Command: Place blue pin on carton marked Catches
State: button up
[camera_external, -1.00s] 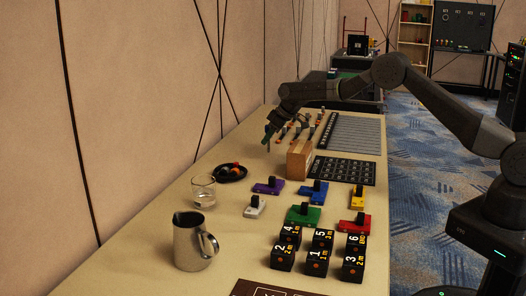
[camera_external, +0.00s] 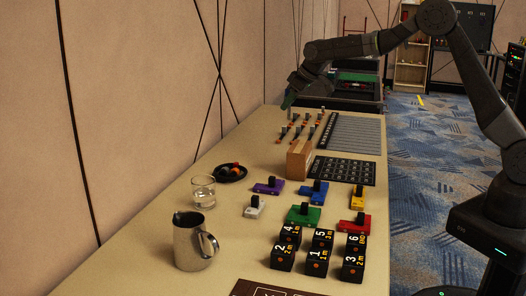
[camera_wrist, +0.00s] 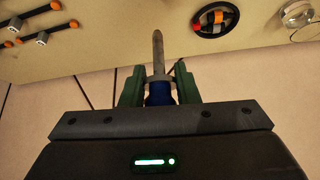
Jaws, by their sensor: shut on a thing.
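In the wrist view my gripper (camera_wrist: 159,88) is shut on the blue pin (camera_wrist: 159,93), which has a blue body and a long greyish shaft pointing up in that picture. The pin cannot be made out in the external view. No carton with a readable "Catches" mark shows. A plain tan box (camera_external: 299,158) stands mid-table, nearer the camera than my gripper; I see no lettering on it.
Several orange-tipped dark rods (camera_external: 300,127) with small grey blocks lie below my gripper. A black dish (camera_external: 231,173), a glass (camera_external: 203,191), a metal jug (camera_external: 192,245), coloured blocks with black knobs and numbered black cubes (camera_external: 317,262) stand nearer. A grey slatted panel (camera_external: 358,132) lies right.

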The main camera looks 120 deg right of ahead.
jog(key=s+a+r, duration=0.1)
jog(key=a+r, duration=0.1)
jog(key=a, duration=0.3)
send_over(300, 146)
notch_tip(300, 146, down, 10)
jog(key=shift+r+p, duration=0.1)
jog(key=shift+p, duration=0.3)
jog(key=shift+f, duration=0.2)
jog(key=o, duration=1)
jog(key=shift+r, duration=0.1)
